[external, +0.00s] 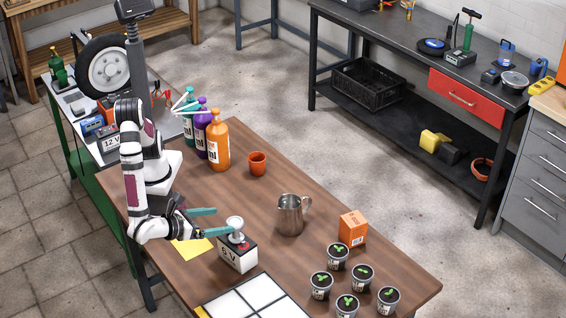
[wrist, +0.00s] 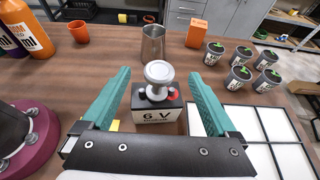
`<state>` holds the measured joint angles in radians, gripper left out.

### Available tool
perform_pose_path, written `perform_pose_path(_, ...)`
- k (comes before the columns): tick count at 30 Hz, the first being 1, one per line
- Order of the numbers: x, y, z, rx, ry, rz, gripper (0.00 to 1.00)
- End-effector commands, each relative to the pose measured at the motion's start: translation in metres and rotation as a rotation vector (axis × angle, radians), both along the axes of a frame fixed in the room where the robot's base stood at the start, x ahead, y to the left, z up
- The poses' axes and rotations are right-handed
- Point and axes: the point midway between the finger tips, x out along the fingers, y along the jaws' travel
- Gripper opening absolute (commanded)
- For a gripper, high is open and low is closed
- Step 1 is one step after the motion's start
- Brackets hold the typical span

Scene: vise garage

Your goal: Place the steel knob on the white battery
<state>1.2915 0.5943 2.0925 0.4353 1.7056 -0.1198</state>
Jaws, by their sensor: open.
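The white battery (external: 238,254), marked 6 V, stands upright on the wooden table. In the wrist view the battery (wrist: 158,116) shows its dark top and red terminal. The steel knob (external: 235,223) is on top of the battery, upright, with its round head up; it also shows in the wrist view (wrist: 158,74). My gripper (external: 219,222) is open, with its teal fingers on either side of the knob. In the wrist view the gripper (wrist: 159,80) has clear gaps between each finger and the knob. The knob's base is partly hidden by a finger in the external view.
A steel pitcher (external: 290,215) and an orange box (external: 353,228) stand behind the battery. Several potted seedlings (external: 337,257) are to the right. A white panelled tray (external: 258,300) lies in front. Bottles (external: 218,145) and an orange cup (external: 257,163) stand farther left.

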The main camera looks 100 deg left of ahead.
Motion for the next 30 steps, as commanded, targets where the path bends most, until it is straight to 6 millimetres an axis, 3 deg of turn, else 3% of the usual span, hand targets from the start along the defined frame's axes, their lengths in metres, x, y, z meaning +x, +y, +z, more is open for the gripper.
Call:
perform_pose_path(5,-0.015,-0.016,0.009,-0.001,-0.001,-0.001,0.93)
perform_pose_path(10,-0.015,-0.012,0.012,-0.013,0.004,0.026,0.93)
perform_pose_path(11,-0.013,-0.004,0.015,-0.030,0.008,0.059,0.93)
perform_pose_path(13,-0.006,0.032,0.026,-0.115,0.028,0.218,0.93)
perform_pose_path(15,-0.007,0.085,0.039,-0.259,0.044,0.467,0.93)
perform_pose_path(18,-0.033,0.158,0.051,-0.525,0.023,0.867,0.93)
perform_pose_path(21,-0.072,0.200,0.055,-0.806,-0.071,1.217,0.93)
perform_pose_path(25,-0.104,0.215,0.053,-1.081,-0.230,1.497,0.93)
perform_pose_path(30,-0.113,0.217,0.051,-1.197,-0.315,1.595,0.93)
